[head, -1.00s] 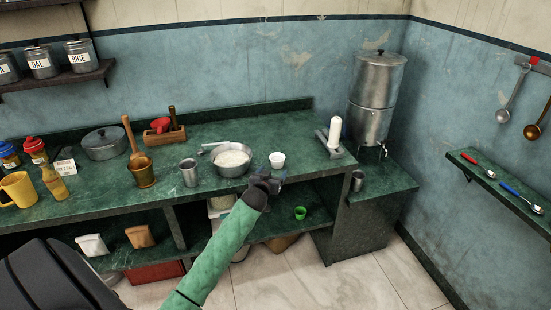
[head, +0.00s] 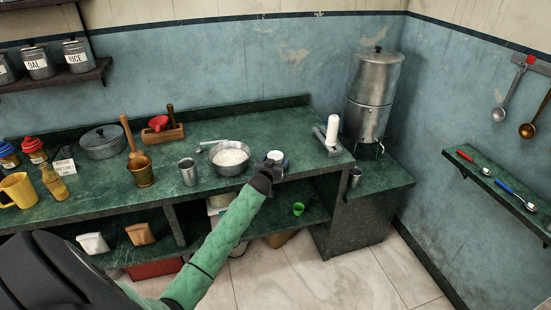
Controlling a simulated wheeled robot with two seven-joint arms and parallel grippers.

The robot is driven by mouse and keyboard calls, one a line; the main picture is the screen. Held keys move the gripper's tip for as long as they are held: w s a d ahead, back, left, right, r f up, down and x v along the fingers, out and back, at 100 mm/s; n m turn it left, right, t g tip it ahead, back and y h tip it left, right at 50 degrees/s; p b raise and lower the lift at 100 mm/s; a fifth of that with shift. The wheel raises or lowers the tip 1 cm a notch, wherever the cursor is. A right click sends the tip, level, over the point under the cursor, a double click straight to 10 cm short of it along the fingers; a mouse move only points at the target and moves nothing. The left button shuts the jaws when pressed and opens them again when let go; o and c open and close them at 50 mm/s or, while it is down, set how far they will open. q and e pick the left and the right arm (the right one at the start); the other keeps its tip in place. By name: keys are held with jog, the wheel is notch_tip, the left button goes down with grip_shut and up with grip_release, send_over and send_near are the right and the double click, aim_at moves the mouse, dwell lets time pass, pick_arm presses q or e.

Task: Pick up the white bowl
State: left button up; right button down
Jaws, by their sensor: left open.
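The small white bowl (head: 276,155) stands upright near the front edge of the green counter, right of a metal pan with white contents. My left gripper (head: 270,168) is open, directly in front of the bowl, and hides its lower part. I cannot tell whether the fingers are around the bowl or touch it. My right gripper is not in view.
The metal pan (head: 231,158) is close on the left, with a steel tumbler (head: 188,172) beyond it. A white cylinder on a stand (head: 331,136) is to the right. A green cup (head: 298,209) sits on the lower shelf. The counter behind the bowl is clear.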

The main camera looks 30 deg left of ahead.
pick_arm(q)
jog(key=shift+w+a+f, duration=0.1)
jog(key=shift+w+f, duration=0.05)
jog(key=shift+w, duration=0.15)
jog(key=c, duration=1)
jog(key=shift+c, duration=0.2)
